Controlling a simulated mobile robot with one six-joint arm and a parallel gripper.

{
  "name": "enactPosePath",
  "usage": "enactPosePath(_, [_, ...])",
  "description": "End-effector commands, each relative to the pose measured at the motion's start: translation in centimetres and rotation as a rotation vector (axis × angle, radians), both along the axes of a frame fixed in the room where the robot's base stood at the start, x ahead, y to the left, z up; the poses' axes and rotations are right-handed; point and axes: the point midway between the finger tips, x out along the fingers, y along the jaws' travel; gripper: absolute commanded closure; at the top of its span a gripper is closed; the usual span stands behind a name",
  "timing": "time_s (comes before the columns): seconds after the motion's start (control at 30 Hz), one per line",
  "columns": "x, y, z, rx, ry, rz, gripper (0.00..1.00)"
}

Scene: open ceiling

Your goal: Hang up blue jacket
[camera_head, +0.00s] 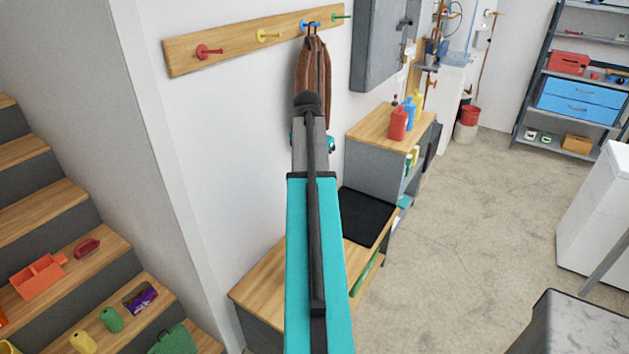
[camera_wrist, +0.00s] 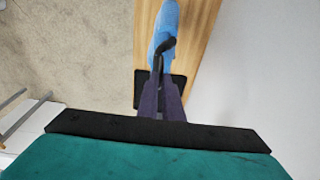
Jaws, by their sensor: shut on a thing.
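The blue jacket (camera_wrist: 165,18) shows in the wrist view as a strip of light-blue cloth at the top middle, with a black loop (camera_wrist: 169,42) at its near end. My gripper (camera_wrist: 159,68) is shut on the jacket's loop end. In the head view my own arm hides the gripper and the jacket. The wooden peg rack (camera_head: 235,38) is on the wall, with a red peg (camera_head: 207,51), a yellow peg (camera_head: 267,36), a blue peg (camera_head: 306,25) and a green peg (camera_head: 340,16). A brown jacket (camera_head: 304,70) hangs by the blue peg, partly behind my arm.
A wooden bench (camera_head: 262,284) with a black mat (camera_head: 366,217) stands below the rack. A cabinet (camera_head: 370,165) with bottles is to its right. A grey wall box (camera_head: 380,45) is right of the rack. Stairs with loose items are at left. The floor (camera_head: 480,220) at right is mostly clear.

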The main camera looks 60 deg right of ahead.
Motion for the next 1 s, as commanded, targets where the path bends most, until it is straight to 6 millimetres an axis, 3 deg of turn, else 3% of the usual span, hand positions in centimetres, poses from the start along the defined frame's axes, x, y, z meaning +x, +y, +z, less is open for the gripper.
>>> enactPosePath(0.1, [0.8,-0.5,-0.1,-0.001,-0.001,0.001,1.00])
enactPosePath(0.47, [0.6,-0.3,-3.3,-0.001,0.000,0.001,1.00])
enactPosePath(0.97, [0.6,-0.2,-3.7,-0.001,-0.001,0.001,1.00])
enactPosePath(1.0, [0.6,-0.2,-3.8,0.000,0.000,0.002,0.92])
